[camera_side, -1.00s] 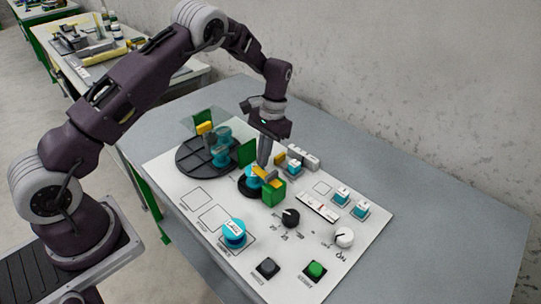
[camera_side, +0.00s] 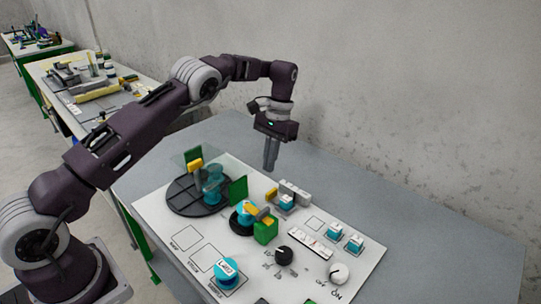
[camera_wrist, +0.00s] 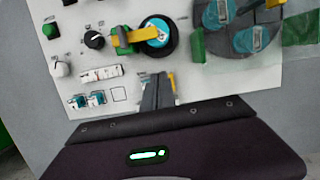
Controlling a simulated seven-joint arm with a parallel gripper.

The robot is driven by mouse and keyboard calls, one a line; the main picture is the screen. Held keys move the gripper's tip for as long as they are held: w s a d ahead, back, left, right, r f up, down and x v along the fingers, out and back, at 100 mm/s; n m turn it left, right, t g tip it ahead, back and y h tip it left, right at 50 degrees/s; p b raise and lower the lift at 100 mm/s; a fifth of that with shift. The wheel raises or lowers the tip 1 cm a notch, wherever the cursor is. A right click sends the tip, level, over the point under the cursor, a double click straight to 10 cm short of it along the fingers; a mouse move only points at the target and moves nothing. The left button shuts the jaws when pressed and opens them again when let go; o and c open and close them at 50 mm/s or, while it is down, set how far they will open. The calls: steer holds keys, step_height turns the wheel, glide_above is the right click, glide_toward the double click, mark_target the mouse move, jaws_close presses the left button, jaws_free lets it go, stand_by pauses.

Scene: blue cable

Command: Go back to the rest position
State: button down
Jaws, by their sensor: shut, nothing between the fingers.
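My gripper (camera_side: 270,165) is shut and empty. It hangs above the back edge of the white panel in the side view, clear of the parts below. In the wrist view its fingers (camera_wrist: 158,88) point over the panel edge, near a yellow piece. The white panel (camera_side: 185,262) lies on the grey table. On it, a teal spool (camera_side: 243,217) sits on a small black disc with a yellow and green clamp (camera_side: 265,230) across it. A larger dark disc (camera_side: 185,198) with a teal part (camera_side: 213,185) stands to its left.
A labelled blue cap (camera_side: 227,271), a black knob (camera_side: 284,255), a white knob (camera_side: 338,273) and several small teal-and-white blocks (camera_side: 335,231) sit on the panel. The concrete wall (camera_side: 400,100) is behind. The grey table (camera_side: 440,250) is clear at right.

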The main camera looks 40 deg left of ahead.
steer(key=s+d+r+t, duration=0.1)
steer(key=s+r+t, duration=0.1)
steer(key=s+r, duration=0.65)
steer(key=s+d+r+t, duration=0.2)
steer(key=s+r, duration=0.1)
steer(key=r, duration=1.1)
steer(key=s+d+r+t, duration=0.2)
steer(key=s+r, duration=0.1)
steer(key=s, duration=0.8)
steer(key=s+f+t, duration=0.1)
steer(key=s+f, duration=0.1)
steer(key=s, duration=0.4)
steer(key=s+d+f+t, duration=0.1)
steer(key=s+f, duration=0.2)
steer(key=s, duration=0.4)
steer(key=shift+s+d+f, duration=0.2)
steer(key=shift+f, duration=0.15)
